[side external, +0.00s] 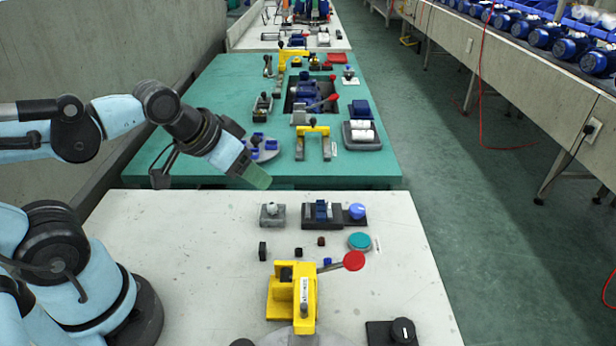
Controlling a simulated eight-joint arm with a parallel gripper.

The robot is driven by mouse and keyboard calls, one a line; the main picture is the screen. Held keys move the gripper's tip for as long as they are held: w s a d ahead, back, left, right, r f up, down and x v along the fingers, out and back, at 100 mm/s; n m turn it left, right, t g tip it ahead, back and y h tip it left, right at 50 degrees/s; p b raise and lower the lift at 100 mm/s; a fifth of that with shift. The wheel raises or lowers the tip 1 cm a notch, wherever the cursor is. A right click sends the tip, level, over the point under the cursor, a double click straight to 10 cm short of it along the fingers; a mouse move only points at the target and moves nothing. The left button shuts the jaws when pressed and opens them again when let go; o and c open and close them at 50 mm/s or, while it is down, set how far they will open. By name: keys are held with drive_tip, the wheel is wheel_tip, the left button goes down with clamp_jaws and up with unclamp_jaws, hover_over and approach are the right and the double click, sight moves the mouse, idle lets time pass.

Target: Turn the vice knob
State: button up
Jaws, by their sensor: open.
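A small dark vice (320,215) with blue parts sits near the far edge of the white table. A round blue knob (357,211) stands at its right end, and this looks like the vice knob. My gripper (257,177) is in the air to the left of the vice, pointing down and right, over the gap between the white and green tables in the picture. It is open and clear of the knob. The space between its fingers is hard to make out from this side.
A yellow clamp (292,297) with a red-ended lever (354,261) stands nearer the front. A grey block (272,214), teal disc (360,241) and small dark blocks (263,251) lie around the vice. A black knob (402,330) is at front right.

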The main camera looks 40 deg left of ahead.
drive_tip(key=w+d+r+m+g, duration=0.3)
drive_tip(key=w+d+r+g, duration=0.1)
drive_tip(key=w, duration=0.5)
drive_tip(key=m+g, duration=0.2)
drive_tip(key=g, duration=0.1)
approach(358, 208)
wheel_tip(358, 208, down, 9)
drive_tip(key=shift+r, duration=0.1)
idle(0.4)
drive_tip(key=c, duration=1)
drive_tip(key=shift+n, duration=2.2)
